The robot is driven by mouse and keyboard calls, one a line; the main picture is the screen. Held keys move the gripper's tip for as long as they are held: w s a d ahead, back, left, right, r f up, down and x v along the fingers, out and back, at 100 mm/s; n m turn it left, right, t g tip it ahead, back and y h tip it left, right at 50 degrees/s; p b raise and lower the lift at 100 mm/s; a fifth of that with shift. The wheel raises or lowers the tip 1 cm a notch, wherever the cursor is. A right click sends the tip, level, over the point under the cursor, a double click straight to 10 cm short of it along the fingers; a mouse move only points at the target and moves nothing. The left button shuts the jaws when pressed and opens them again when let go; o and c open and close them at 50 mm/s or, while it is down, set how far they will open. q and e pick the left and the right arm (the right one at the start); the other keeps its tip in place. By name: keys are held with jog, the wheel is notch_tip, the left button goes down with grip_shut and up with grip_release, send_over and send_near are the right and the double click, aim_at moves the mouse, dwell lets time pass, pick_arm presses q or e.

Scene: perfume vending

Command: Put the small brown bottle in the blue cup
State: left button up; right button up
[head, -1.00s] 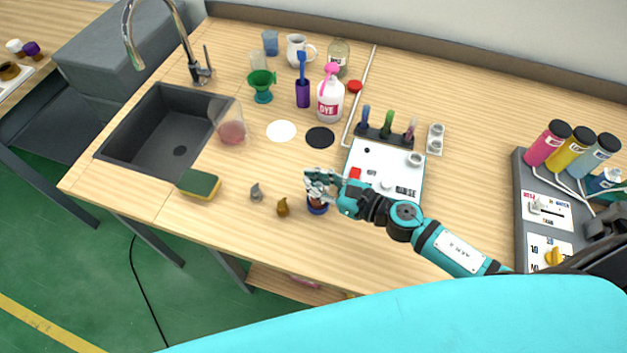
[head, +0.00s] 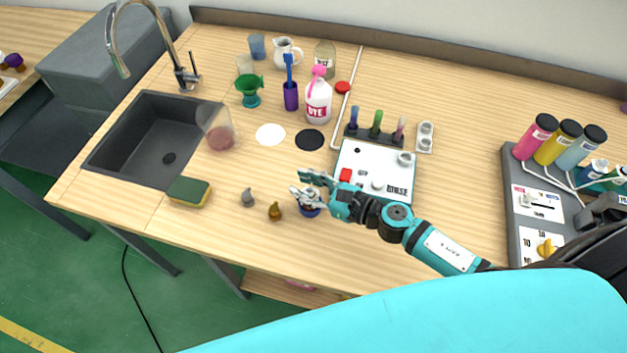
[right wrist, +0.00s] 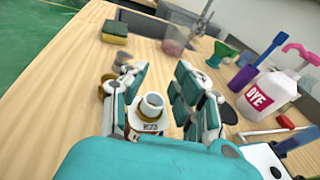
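In the right wrist view, a small bottle with a white neck, a label and a brownish body (right wrist: 150,115) sits between the fingers. My left gripper is not in view.
A sponge (head: 189,191) and sink (head: 110,130) are farther left. A white device (head: 375,165) is behind the gripper. Bare wood lies in front.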

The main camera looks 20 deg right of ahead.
jog(key=shift+s+d, duration=0.2)
jog(key=shift+s, duration=0.05)
jog(key=b+v, duration=0.4)
jog(key=v, duration=0.7)
jog(key=shift+s+b, duration=0.15)
jog(key=shift+b, duration=0.25)
jog(key=shift+d+r, duration=0.15)
